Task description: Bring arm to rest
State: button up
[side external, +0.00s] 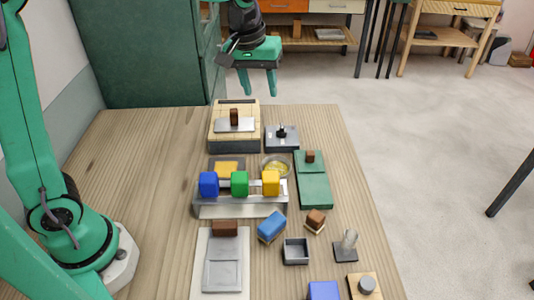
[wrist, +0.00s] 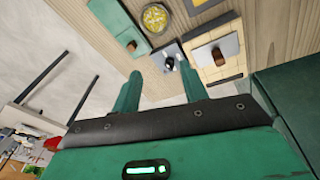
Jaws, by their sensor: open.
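My gripper (side external: 259,82) hangs in the air above the far end of the table, pointing down, with its two green fingers apart and nothing between them. In the wrist view my gripper (wrist: 166,85) shows both fingers spread, with a dark square block with a black knob (wrist: 170,62) seen beyond the tips. My fingertips touch nothing that I can see.
Under and in front of my gripper are a wooden box with a grey plate (side external: 234,140), the knobbed block (side external: 281,137) and a green box (side external: 313,185). A rack (side external: 240,207) holds blue, green and yellow blocks. Left of it the wooden table (side external: 135,165) is clear.

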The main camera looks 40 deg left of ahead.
jog(key=s+a+m+t, duration=0.1)
jog(key=s+a+m, duration=0.1)
jog(key=s, duration=0.9)
jog(key=s+a+m+t, duration=0.2)
jog(key=s+a+m, duration=0.1)
jog(key=s, duration=0.7)
jog(key=shift+s+a, duration=0.4)
jog(key=shift+a, duration=0.35)
jog(key=shift+f, duration=0.1)
